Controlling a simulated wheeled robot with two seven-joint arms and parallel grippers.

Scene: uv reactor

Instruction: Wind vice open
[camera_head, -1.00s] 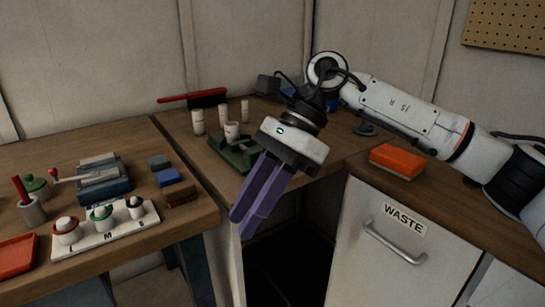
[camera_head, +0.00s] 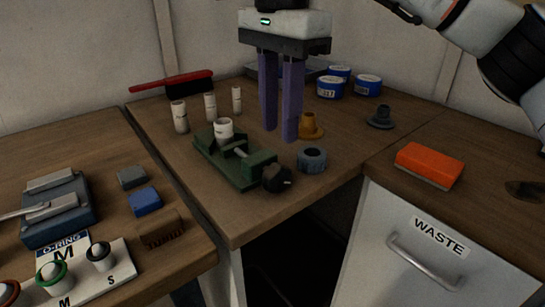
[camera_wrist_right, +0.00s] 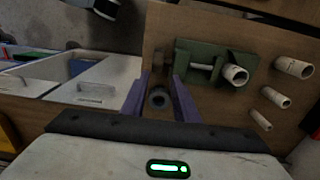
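The green vice (camera_head: 240,172) stands on the wooden bench, with a white cylinder (camera_head: 224,128) upright in it and a black round knob (camera_head: 277,179) at its near right end. The wrist view shows the vice (camera_wrist_right: 207,50) from above, just right of the fingertips; I cannot make out its knob there. My right gripper (camera_head: 280,134) points straight down with its purple fingers apart, beyond and to the right of the vice, not touching it. It is open and empty; in the wrist view (camera_wrist_right: 160,80) a dark ring shows between the fingers. My left gripper is not in view.
A grey collar (camera_head: 312,160), an orange flanged part (camera_head: 309,126) and a grey flanged part (camera_head: 380,117) stand right of the vice. Blue tubs (camera_head: 331,87) stand at the back.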

